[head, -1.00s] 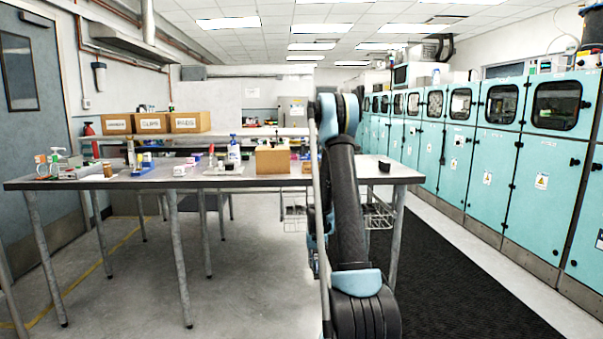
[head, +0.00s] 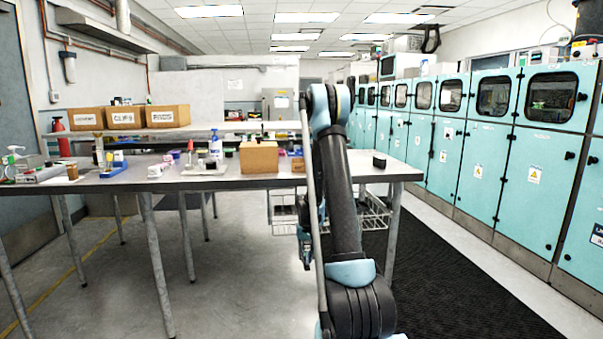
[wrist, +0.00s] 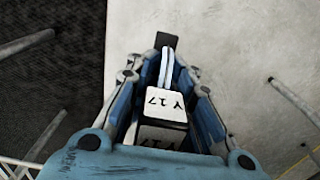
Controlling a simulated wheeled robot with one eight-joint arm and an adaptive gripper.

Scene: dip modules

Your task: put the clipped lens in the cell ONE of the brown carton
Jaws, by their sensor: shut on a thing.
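My gripper (wrist: 165,95) is shut on a piece with a white block marked "Y 17" and a thin pale blue-white disc seen edge-on, which I take as the clipped lens (wrist: 165,103). In the head view my gripper (head: 306,258) hangs below the tabletop, in front of the table; the held piece is not clear there. A plain brown carton (head: 259,158) stands on the table (head: 230,183) near its front edge, above and left of my gripper. Its inside and any cell marks are hidden from this low angle.
A small brown box (head: 298,165) stands right of the carton. A spray bottle (head: 215,146), a blue rack (head: 122,169) and small items lie to the left. A dark round thing (head: 379,160) sits at the right. Wire baskets (head: 372,219) hang under the table. Labelled boxes (head: 167,116) stand on the shelf behind.

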